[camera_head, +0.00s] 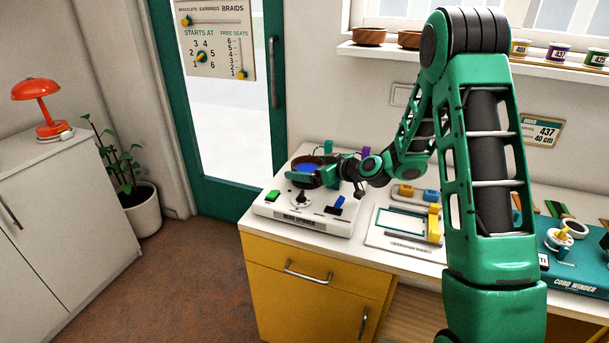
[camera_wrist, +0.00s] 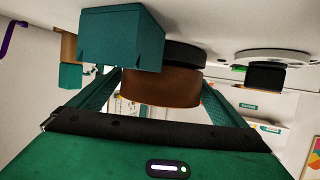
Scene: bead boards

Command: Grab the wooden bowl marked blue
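A dark wooden bowl with a blue inside (camera_head: 306,168) is at the back left of the white bead spinner (camera_head: 283,212). My gripper (camera_head: 312,176) is at this bowl, reaching in from the right, with a green finger along its near side. In the wrist view the brown bowl (camera_wrist: 163,88) lies between my two green fingers, and my gripper (camera_wrist: 162,85) seems close to it on both sides. A teal block (camera_wrist: 121,40) hides part of the left finger's tip. I cannot tell whether the fingers press on the bowl.
A green block (camera_head: 273,196) and a blue lever (camera_head: 337,204) are on the spinner. A teal piece (camera_head: 328,147) and a purple one (camera_head: 366,152) stand behind. A framed board (camera_head: 404,222) and a cord winder (camera_head: 578,262) are to the right. Brown bowls (camera_head: 369,36) sit on the shelf.

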